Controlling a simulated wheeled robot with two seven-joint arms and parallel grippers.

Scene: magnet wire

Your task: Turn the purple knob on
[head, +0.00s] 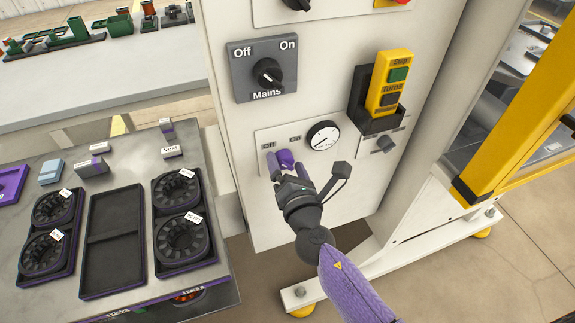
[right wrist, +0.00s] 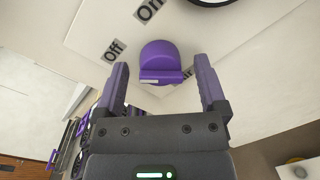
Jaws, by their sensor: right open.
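The purple knob (head: 285,157) sits on a white plate low on the cabinet front, below its "Off" and "On" labels. In the right wrist view the knob (right wrist: 161,58) shows a raised grip bar with a white mark near its left end, the side of the "Off" label. My right gripper (head: 286,168) is open right in front of the knob. In the right wrist view the two purple fingers (right wrist: 160,72) are spread to either side of the knob with gaps; contact is not visible. My left gripper is out of view.
A round gauge (head: 323,136) is right of the knob. A grey Mains switch (head: 266,69) is above, and a yellow button box (head: 390,82) is at upper right. A table with black trays (head: 112,240) stands left.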

